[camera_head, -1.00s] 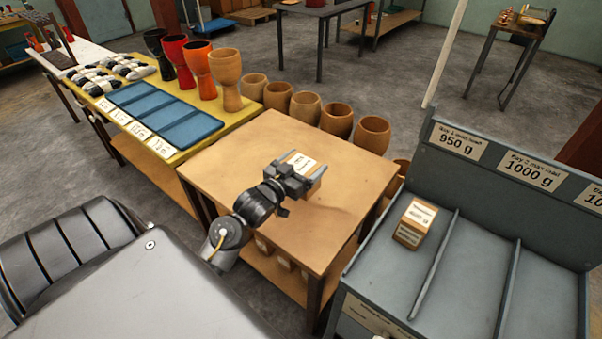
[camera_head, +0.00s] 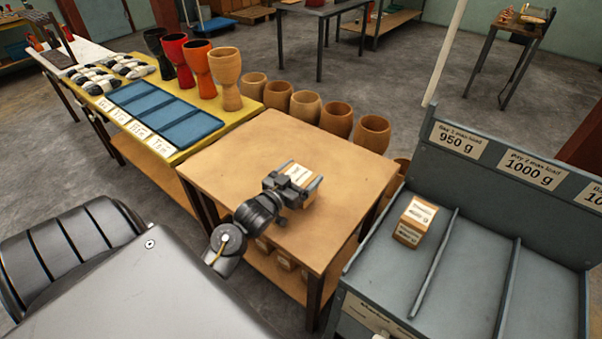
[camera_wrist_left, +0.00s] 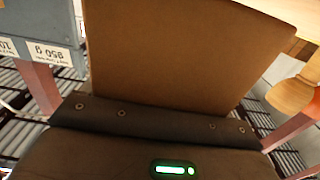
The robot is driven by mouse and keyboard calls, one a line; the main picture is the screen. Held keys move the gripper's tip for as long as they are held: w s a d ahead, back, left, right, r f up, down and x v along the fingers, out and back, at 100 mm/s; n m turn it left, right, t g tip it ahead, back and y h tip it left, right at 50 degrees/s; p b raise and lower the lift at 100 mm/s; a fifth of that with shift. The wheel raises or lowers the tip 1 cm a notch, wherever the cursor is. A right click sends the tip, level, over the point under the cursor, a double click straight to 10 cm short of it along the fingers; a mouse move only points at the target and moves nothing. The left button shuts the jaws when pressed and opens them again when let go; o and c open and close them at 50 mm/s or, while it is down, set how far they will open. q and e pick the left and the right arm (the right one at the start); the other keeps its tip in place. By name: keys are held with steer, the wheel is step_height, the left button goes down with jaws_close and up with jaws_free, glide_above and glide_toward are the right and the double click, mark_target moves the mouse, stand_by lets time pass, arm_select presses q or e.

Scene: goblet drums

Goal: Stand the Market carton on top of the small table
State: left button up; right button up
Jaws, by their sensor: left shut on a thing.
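My left gripper (camera_head: 301,178) is shut on a small brown carton with a white label (camera_head: 299,174), over the middle of the wooden table (camera_head: 225,165). The label's words are too small to read, so I cannot tell from it whether this is the Market carton. I cannot tell whether the carton touches the tabletop; the gripper hides its lower part. In the left wrist view a plain brown carton face (camera_wrist_left: 185,50) fills the middle, close to the camera. My right gripper is not in view.
A grey divided stand (camera_head: 480,270) with load signs is at the right; a labelled carton (camera_head: 408,236) sits in its left bay. Several wooden drum shells (camera_head: 305,104) stand behind the table. A yellow table (camera_head: 190,147) with goblet drums and blue pads adjoins at left. Cartons lie on the lower shelf.

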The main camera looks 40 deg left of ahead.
arm_select(q)
steer(key=shift+d+f, duration=0.1)
steer(key=shift+f, duration=0.1)
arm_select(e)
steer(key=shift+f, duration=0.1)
arm_select(q)
steer(key=o, duration=1.1)
steer(key=shift+s+f, duration=0.1)
steer(key=shift+f, duration=0.05)
steer(key=shift+o, duration=1)
steer(key=shift+f, duration=0.1)
steer(key=shift+r, duration=0.4)
steer(key=s, duration=1.1)
steer(key=shift+s+r+b, duration=0.4)
steer(key=shift+b, duration=0.05)
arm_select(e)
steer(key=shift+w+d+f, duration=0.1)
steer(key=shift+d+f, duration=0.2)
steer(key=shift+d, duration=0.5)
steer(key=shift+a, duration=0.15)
